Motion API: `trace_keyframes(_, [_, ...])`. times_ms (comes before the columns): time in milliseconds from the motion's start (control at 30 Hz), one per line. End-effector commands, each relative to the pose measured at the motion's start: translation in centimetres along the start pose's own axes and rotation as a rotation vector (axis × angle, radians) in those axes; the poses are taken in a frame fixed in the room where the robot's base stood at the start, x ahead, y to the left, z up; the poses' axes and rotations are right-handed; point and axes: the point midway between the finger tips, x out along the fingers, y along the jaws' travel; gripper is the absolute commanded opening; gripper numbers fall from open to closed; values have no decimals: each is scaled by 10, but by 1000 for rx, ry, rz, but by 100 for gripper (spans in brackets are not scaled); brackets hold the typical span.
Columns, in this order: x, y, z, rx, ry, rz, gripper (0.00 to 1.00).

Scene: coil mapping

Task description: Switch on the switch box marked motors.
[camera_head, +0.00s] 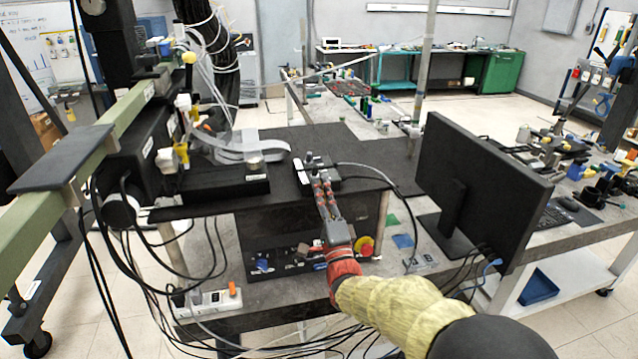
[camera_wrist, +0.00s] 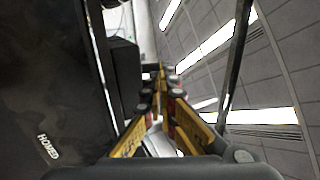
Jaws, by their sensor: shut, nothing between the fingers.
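No label reading "motors" is legible in either view, so I cannot tell for sure which box it marks. A small black box (camera_head: 325,173) with a pale strip beside it sits on the dark shelf, right by my fingertips. A black switch panel (camera_head: 290,262) with coloured knobs lies below the shelf, partly hidden by my arm. My gripper (camera_head: 315,165) points up and away, its fingers shut and empty. I cannot tell whether it touches the small box. The wrist view shows the closed fingers (camera_wrist: 159,72) beside a dark surface with a blurred white label (camera_wrist: 48,147).
A black monitor (camera_head: 480,190) stands right of my arm. A white box with an orange switch (camera_head: 207,300) sits at the table's front left among loose cables. A black machine with a grey ribbon cable (camera_head: 245,147) stands left. A red-and-yellow knob (camera_head: 365,245) is close to my wrist.

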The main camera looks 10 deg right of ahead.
Motion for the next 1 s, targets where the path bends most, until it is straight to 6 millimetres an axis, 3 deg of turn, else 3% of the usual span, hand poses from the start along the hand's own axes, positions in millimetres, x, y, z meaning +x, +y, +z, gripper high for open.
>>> trace_keyframes(100, [14,1,0,0,0,-1,0])
trace_keyframes(300, [25,0,0,0,0,0,0])
trace_keyframes(1000, [28,-4,0,0,0,55,0])
